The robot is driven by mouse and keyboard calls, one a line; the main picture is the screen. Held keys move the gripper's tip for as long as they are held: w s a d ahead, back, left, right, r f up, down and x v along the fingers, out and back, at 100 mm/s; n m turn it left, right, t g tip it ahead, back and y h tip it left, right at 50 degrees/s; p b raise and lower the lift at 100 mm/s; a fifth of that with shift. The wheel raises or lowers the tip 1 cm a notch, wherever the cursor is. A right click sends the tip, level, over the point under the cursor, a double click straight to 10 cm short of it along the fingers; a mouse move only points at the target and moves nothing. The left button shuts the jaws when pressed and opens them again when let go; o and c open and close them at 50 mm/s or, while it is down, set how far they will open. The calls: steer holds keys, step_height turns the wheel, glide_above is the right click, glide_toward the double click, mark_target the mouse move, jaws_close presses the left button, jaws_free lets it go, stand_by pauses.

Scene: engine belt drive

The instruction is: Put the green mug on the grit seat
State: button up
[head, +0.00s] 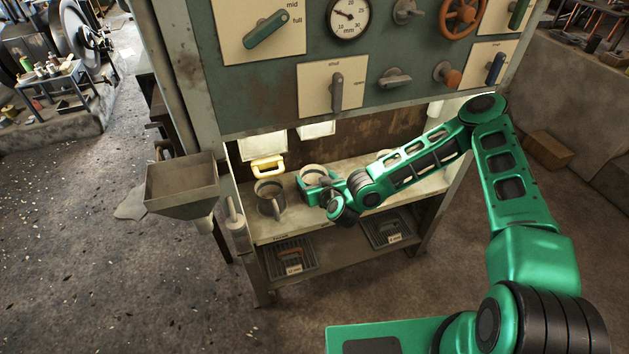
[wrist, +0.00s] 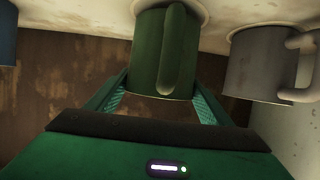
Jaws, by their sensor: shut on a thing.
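The green mug (head: 315,171) is on the upper shelf of the bench, right of a grey mug (head: 270,190). My gripper (head: 332,190) reaches in from the right and is shut on the green mug. In the wrist view the green mug (wrist: 165,45) sits between both fingers of my gripper (wrist: 162,88), its handle facing the camera. Its base appears at or very near a pale round spot on the shelf; I cannot tell whether it touches. I cannot tell which place is the grit seat; the small labels are unreadable.
A grey hopper (head: 180,182) stands left of the bench. A yellow handled thing (head: 267,167) is behind the grey mug. Two grated trays, left (head: 291,258) and right (head: 388,230), are on the lower level. A control panel (head: 300,75) overhangs the shelf.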

steer(key=shift+d+f, duration=0.1)
steer(key=shift+f, duration=0.45)
steer(key=o, duration=1.1)
steer(key=shift+o, duration=0.2)
steer(key=v, duration=1.2)
steer(key=shift+f, duration=0.15)
